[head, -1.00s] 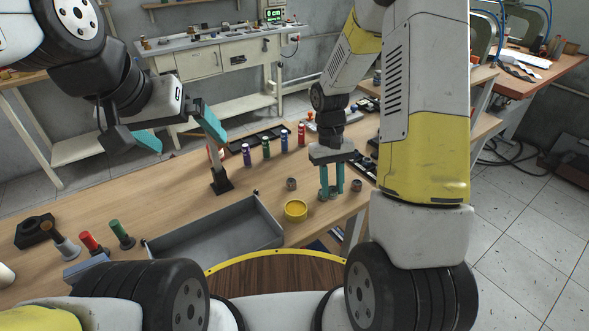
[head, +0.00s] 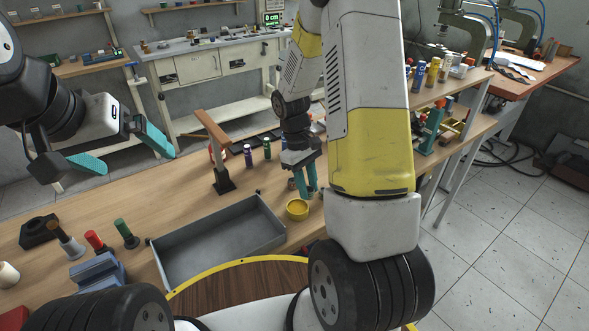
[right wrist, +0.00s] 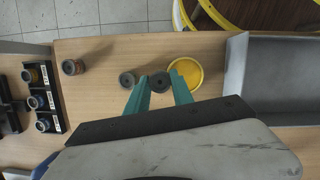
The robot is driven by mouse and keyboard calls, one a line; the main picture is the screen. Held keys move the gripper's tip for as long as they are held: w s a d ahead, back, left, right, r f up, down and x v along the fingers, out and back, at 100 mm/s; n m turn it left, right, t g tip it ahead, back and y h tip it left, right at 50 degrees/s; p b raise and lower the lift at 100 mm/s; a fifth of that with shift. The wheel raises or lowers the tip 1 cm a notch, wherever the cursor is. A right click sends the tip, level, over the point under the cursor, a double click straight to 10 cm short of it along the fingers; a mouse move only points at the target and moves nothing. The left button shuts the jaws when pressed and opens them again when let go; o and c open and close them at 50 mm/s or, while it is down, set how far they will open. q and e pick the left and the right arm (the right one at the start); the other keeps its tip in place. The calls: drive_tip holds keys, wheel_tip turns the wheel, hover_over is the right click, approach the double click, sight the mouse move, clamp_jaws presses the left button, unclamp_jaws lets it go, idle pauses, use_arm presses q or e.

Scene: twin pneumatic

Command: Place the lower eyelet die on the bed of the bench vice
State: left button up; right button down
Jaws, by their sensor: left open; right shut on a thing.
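My right gripper (head: 309,193) is low over the table beside a yellow dish (head: 297,210). In the right wrist view, its teal fingers are shut on a small dark round die (right wrist: 160,82). I take this to be the lower eyelet die, but similar pieces stand close by. A dark ringed piece (right wrist: 127,78) and a brownish one (right wrist: 70,67) stand apart from it on the table. The blue-grey bench vice (head: 97,271) is at the lower left in the head view, its bed partly hidden. My left gripper (head: 138,161) is open and empty above the far left of the table.
A grey open tray (head: 222,240) lies between the vice and the yellow dish. A dark stand with a brown arm (head: 222,178) rises behind it. Red (head: 96,241) and green (head: 126,233) handled tools stand behind the vice. Labelled black holders (right wrist: 40,98) sit at the wrist view's left.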

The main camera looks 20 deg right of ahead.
drive_tip(key=w, duration=0.1)
drive_tip(key=w+d, duration=0.1)
drive_tip(key=w, duration=0.2)
drive_tip(key=shift+w+d+f, duration=0.3)
drive_tip(key=shift+w+a+x, duration=0.1)
drive_tip(key=shift+w+x, duration=0.05)
drive_tip(key=shift+x, duration=0.7)
drive_tip(key=shift+w+a+x, duration=0.15)
drive_tip(key=shift+x, duration=0.65)
drive_tip(key=shift+f, duration=0.1)
drive_tip(key=shift+f, duration=0.15)
drive_tip(key=c, duration=1.1)
unclamp_jaws()
